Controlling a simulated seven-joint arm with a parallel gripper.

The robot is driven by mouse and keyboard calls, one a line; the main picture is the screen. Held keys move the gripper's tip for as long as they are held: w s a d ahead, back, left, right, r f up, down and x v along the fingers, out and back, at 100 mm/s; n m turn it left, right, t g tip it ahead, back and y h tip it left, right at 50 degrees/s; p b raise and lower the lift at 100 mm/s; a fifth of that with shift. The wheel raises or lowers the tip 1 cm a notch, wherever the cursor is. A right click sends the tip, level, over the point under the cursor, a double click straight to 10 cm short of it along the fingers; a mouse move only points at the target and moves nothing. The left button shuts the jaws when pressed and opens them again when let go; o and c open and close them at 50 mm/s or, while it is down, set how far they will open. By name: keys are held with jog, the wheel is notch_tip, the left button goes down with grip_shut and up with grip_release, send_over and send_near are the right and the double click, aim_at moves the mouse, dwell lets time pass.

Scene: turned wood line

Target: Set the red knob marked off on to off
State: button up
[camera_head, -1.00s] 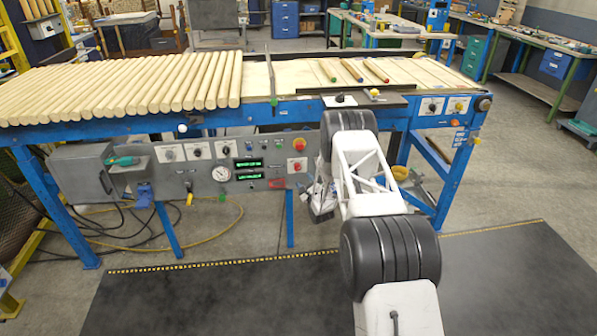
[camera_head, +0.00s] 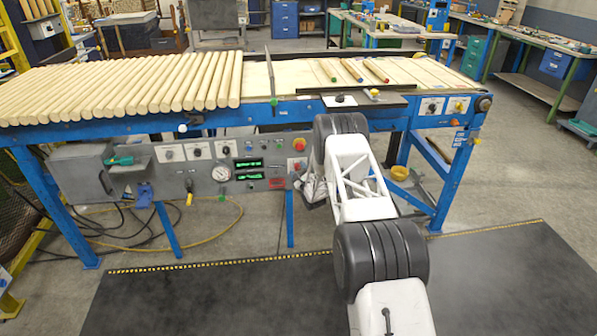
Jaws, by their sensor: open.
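The grey control panel (camera_head: 205,181) hangs under the blue conveyor frame. Near its right end is a red knob on a white plate (camera_head: 297,165); its marking and which way it points are too small to read. Above it sits a red button on a yellow base (camera_head: 299,144). My gripper (camera_head: 302,186) is open, just below and right of the red knob and close to the panel's right edge. My arm hides part of what lies behind it. I cannot tell whether the fingers touch the panel.
A dial gauge (camera_head: 222,174), green displays (camera_head: 248,163) and other knobs share the panel. A red label (camera_head: 276,183) sits beside the gripper. Wooden rods (camera_head: 130,84) lie on the conveyor above. A blue leg (camera_head: 290,218) stands below the gripper.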

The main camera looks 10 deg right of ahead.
jog(key=c, duration=0.9)
